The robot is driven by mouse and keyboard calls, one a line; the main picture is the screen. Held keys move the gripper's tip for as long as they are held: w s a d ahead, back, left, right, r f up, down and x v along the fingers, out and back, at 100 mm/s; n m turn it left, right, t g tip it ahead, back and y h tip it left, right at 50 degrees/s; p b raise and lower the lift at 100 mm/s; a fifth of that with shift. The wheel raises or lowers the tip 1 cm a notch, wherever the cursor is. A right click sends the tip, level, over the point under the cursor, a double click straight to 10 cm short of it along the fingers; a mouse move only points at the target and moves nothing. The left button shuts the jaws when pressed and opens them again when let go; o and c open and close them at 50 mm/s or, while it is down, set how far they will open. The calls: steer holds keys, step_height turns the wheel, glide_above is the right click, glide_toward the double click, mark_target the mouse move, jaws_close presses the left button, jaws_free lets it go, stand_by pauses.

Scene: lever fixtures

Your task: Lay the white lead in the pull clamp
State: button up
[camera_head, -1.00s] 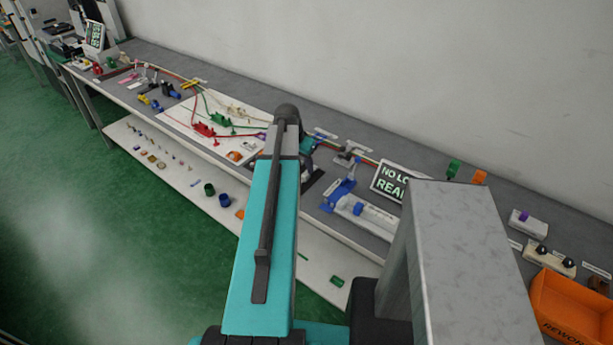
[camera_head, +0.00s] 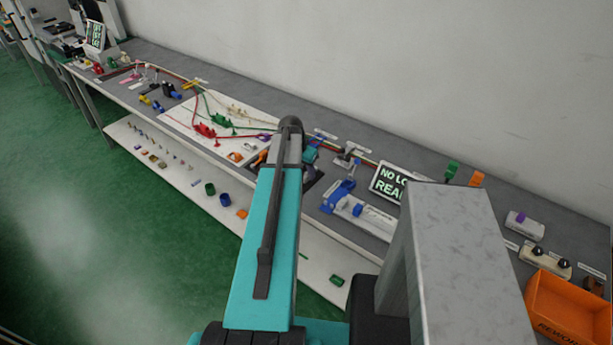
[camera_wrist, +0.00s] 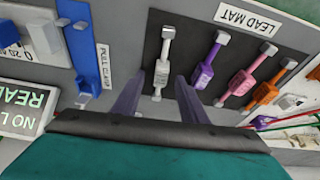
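In the wrist view the white lead (camera_wrist: 165,50) lies on the dark lead mat (camera_wrist: 196,25), left of a purple, a pink and an orange lead. My gripper (camera_wrist: 160,76) is open and empty, its two fingers pointing toward the white lead, one to each side of its near end. Whether they reach down to its height I cannot tell. The blue pull clamp (camera_wrist: 82,45) stands left of the mat beside its "PULL CLAMP" label (camera_wrist: 105,67). In the head view the pull clamp (camera_head: 338,196) shows right of my arm, which hides my gripper and the white lead.
A sign (camera_head: 389,183) stands right of the clamp and also shows in the wrist view (camera_wrist: 22,108). The purple lead (camera_wrist: 207,62) is the closest neighbour of the white one. A white board with red and green leads (camera_head: 180,117) lies left of my arm. An orange bin (camera_head: 570,305) is at far right.

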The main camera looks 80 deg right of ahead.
steer(key=shift+x, duration=0.8)
steer(key=shift+c, duration=0.4)
jaws_close()
